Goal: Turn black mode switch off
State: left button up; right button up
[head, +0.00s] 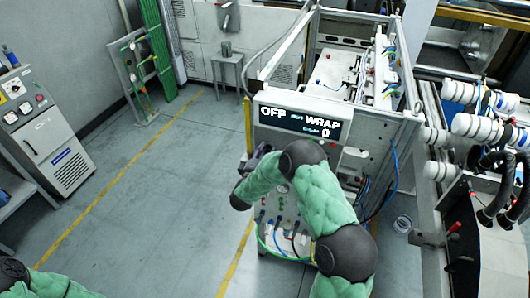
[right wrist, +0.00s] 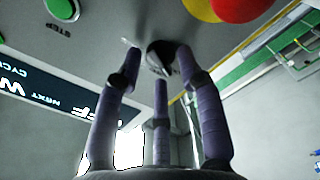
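The black mode switch (right wrist: 161,54) is a round dark knob on the grey panel in the right wrist view. My right gripper (right wrist: 158,62) has its three purple fingers spread around it. The right fingertip overlaps the knob's edge; a gap shows at the left one, and I cannot tell whether any finger touches. In the head view my right gripper (head: 258,153) is at the left side of the machine's front, below the display, and my arm hides the switch. The display (head: 301,122) reads OFF, WRAP and 0. My left gripper is out of view.
In the right wrist view a green button (right wrist: 62,9) marked STEP is at the upper left, and a red button (right wrist: 240,8) with yellow is at the upper right. Cables and hoses (head: 284,243) hang on the machine's lower front. The floor (head: 140,215) to the left is clear.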

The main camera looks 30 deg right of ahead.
jog(key=v, duration=1.2)
jog(key=s+a+f+m+g+y+b, duration=0.1)
jog(key=a+f+y+b, duration=0.3)
jog(key=f, duration=0.7)
jog(key=s+a+f+g+y+b, duration=0.15)
jog(key=f+y+b, duration=0.35)
jog(key=f, duration=0.7)
jog(key=s+a+f+m+y+b, duration=0.15)
jog(key=a+f+b, duration=0.35)
jog(key=f, duration=0.6)
jog(key=s+a+f+m+g+y+b, duration=0.1)
jog(key=s+a+f+g+y+b, duration=0.1)
jog(key=s+f, duration=0.4)
jog(key=s+a+f+m+g+y+b, duration=0.1)
jog(key=s+a+f+g+y+b, duration=0.2)
jog(key=s+f+b, duration=0.3)
jog(key=s+a+f+m+g+y+b, duration=0.1)
jog(key=s+a+f+g+y+b, duration=0.1)
jog(key=s+f, duration=0.5)
jog(key=s+a+g+b, duration=0.1)
jog(key=s+b, duration=0.1)
jog(key=s, duration=0.1)
jog(key=shift+s+a+m+g, duration=0.35)
jog(key=shift+a, duration=0.05)
jog(key=shift+f, duration=0.1)
